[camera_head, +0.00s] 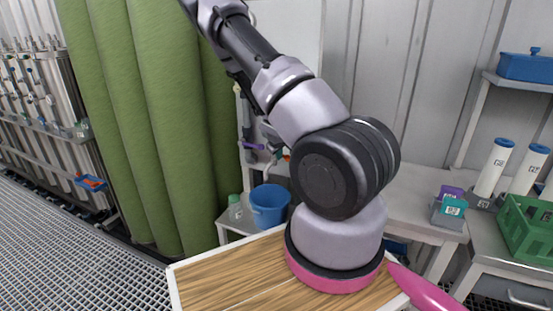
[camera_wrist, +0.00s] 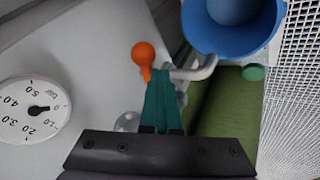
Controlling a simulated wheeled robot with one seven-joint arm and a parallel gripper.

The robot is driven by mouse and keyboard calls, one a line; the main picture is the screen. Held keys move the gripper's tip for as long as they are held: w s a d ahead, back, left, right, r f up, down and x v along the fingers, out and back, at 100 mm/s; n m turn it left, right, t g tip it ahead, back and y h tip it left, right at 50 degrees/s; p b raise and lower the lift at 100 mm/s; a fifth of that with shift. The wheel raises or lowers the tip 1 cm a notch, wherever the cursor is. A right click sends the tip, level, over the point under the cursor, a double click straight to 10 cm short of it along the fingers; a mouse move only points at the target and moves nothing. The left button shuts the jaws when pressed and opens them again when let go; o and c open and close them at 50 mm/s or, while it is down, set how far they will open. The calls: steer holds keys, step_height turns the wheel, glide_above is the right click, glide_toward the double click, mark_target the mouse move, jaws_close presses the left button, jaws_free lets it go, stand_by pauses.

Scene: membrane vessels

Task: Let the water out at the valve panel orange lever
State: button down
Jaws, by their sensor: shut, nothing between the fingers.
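The orange lever (camera_wrist: 143,55) has a round knob and a short stem; in the wrist view it is just above and left of my fingertips. My gripper (camera_wrist: 160,76), with teal fingers, is shut and empty, its tips close beside the lever's stem. I cannot tell whether they touch. A grey outlet pipe (camera_wrist: 197,70) bends right from behind the fingertips toward the blue bucket (camera_wrist: 232,45). The pale valve panel (camera_wrist: 85,70) carries a round pressure gauge (camera_wrist: 33,108). In the head view my arm hides the gripper and most of the panel.
In the head view the blue bucket (camera_head: 269,208) stands on a low bench beside a green-capped bottle (camera_head: 235,208). A purple lever (camera_head: 253,146) shows left of my arm. A green crate (camera_head: 528,226) and white cylinders (camera_head: 494,168) stand at the right.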

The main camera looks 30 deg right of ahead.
steer(key=shift+d+n+t+y, duration=0.25)
steer(key=shift+d+n+y, duration=0.4)
steer(key=shift+n, duration=0.35)
steer(key=shift+d+n+t+y, duration=0.25)
steer(key=shift+d+n+y, duration=0.4)
steer(key=shift+n, duration=0.35)
steer(key=shift+d, duration=0.1)
